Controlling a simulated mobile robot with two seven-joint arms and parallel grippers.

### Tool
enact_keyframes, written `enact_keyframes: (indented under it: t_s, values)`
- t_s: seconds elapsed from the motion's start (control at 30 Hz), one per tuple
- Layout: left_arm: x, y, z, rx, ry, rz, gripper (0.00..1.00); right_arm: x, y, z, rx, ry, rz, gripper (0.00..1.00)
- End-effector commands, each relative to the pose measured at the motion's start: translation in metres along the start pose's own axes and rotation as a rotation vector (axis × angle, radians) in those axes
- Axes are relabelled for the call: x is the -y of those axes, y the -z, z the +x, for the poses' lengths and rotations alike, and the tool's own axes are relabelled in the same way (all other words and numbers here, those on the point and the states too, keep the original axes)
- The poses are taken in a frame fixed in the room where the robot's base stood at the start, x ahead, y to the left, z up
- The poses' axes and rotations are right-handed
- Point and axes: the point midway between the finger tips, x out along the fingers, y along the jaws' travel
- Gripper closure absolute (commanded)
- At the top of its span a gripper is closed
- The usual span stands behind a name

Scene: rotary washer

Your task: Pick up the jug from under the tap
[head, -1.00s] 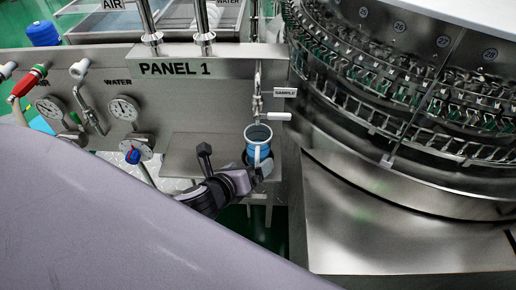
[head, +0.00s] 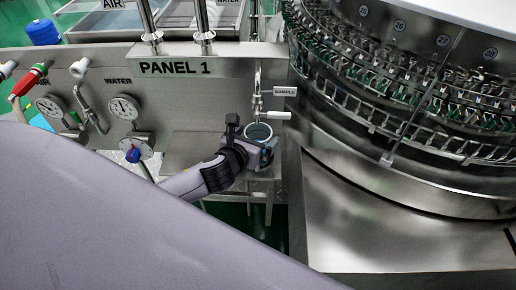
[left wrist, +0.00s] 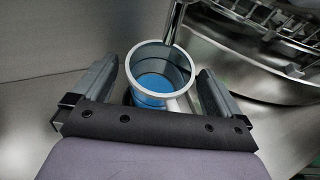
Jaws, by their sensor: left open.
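The jug (head: 258,131) is a grey-rimmed cup with a blue lower part. It stands upright below the sample tap (head: 258,101), and its front is mostly hidden by my left gripper in the head view. In the left wrist view the jug (left wrist: 160,70) shows its open mouth and blue inside, with the handle towards me. My left gripper (left wrist: 158,82) is open, with one finger on each side of the jug and gaps visible at both sides. In the head view my left gripper (head: 252,143) is at the jug. My right gripper is out of view.
A steel panel wall (head: 200,95) with gauges and valves stands behind. The large round washer (head: 400,140) is close on the right. A steel shelf (head: 190,150) is left of the jug.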

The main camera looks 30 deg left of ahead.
Motion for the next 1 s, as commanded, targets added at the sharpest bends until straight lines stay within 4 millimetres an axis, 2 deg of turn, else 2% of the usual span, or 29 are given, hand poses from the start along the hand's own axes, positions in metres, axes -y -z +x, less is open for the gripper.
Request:
enact_keyframes:
  t_s: [0.1,0.37,0.4,0.57,0.63,0.67,1.0]
  values:
    - [-0.0001,0.0002,0.0087,0.000,0.000,0.000,0.00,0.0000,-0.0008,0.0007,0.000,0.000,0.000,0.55]
    - [0.0001,0.0000,0.0104,0.000,0.001,-0.001,0.00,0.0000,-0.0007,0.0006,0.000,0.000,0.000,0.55]
    - [0.0001,0.0000,0.0104,0.000,0.001,-0.001,0.06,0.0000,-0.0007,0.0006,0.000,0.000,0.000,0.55]
    - [0.0000,0.0002,0.0102,0.000,0.001,-0.001,0.59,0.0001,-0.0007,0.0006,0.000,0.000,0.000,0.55]
    - [0.0001,-0.0006,0.0102,0.001,0.001,-0.001,0.62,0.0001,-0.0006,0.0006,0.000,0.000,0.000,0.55]
    - [0.0001,-0.0006,0.0102,0.001,0.001,-0.001,0.68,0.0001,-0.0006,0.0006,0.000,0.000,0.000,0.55]
    - [-0.0006,-0.0084,0.0075,0.003,0.000,0.000,0.68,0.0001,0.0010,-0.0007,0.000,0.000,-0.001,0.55]
